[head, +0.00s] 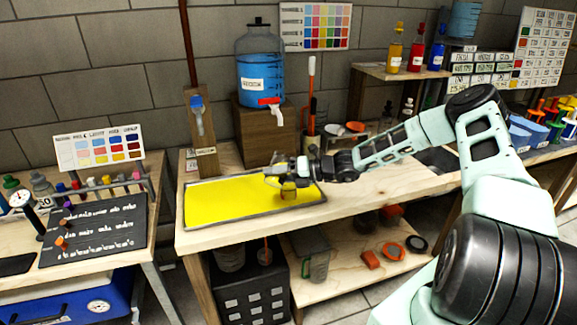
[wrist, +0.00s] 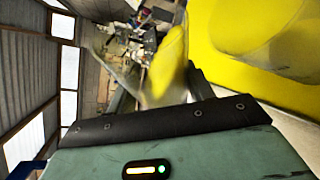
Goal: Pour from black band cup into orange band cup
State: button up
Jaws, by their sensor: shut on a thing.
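My gripper (head: 276,170) is over the right part of the yellow tray mat (head: 225,202) on the wooden bench. It is shut on a clear cup, which shows in the wrist view (wrist: 166,62) between my fingers with yellow in or behind its clear wall. The cup looks tilted. A second clear cup (head: 289,192) with an amber tint stands on the mat just below my gripper. It shows blurred at the upper right of the wrist view (wrist: 262,35). I cannot make out the black or orange band on either cup.
A blue water jug (head: 260,75) with a red tap stands on a wooden block behind the mat. A tool holder with an orange-handled tool (head: 311,90) stands to its right. The left part of the mat is clear. Tools and a jug (head: 317,258) sit on the lower shelf.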

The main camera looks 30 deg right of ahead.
jog(key=shift+r+m+y, duration=0.3)
jog(key=shift+r+m, duration=0.35)
jog(key=shift+m, duration=0.05)
dwell(1.9)
